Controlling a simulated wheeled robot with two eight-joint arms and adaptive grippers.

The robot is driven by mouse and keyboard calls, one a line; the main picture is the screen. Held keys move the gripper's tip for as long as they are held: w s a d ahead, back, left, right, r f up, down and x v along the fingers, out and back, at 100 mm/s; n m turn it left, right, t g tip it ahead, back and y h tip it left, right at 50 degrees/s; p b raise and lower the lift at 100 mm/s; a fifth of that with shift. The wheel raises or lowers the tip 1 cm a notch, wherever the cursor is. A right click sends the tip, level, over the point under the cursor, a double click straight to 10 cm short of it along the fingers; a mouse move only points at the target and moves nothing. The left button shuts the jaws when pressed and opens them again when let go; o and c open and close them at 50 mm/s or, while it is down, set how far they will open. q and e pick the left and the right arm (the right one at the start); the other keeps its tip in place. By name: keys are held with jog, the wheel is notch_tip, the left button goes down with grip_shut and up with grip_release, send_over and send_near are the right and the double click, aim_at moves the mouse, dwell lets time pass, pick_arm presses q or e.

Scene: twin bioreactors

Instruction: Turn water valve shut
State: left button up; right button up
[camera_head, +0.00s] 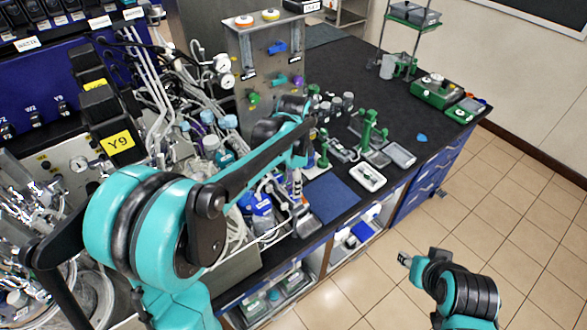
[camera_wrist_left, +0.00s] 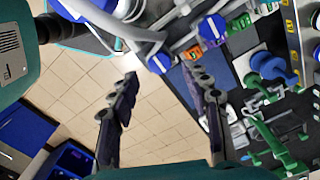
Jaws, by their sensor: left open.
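In the left wrist view, two blue valve knobs show on grey fittings. One blue knob (camera_wrist_left: 159,63) is seen between and just beyond the fingertips; the other blue knob (camera_wrist_left: 212,27) is higher and further right. I cannot tell which is the water valve. My left gripper (camera_wrist_left: 168,80) is open with its fingers wide apart, and nothing is between them. In the head view, my left arm reaches over the bench edge and hides most of this spot. My right gripper (camera_head: 405,258) is over the floor at lower right, away from the bench; its fingers are too small to read.
A metal panel (camera_head: 268,65) with coloured knobs stands on the black bench (camera_head: 345,75). Tubing and bioreactor hardware crowd the left. A blue mat (camera_head: 332,196), green stands (camera_head: 369,128) and a white tray (camera_head: 368,177) lie right of the arm. The tiled floor (camera_head: 500,215) is clear.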

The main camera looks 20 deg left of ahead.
pick_arm(q)
notch_tip(320, 180, up, 8)
jog(key=shift+f, duration=0.15)
jog(key=shift+f, duration=0.1)
dwell(0.5)
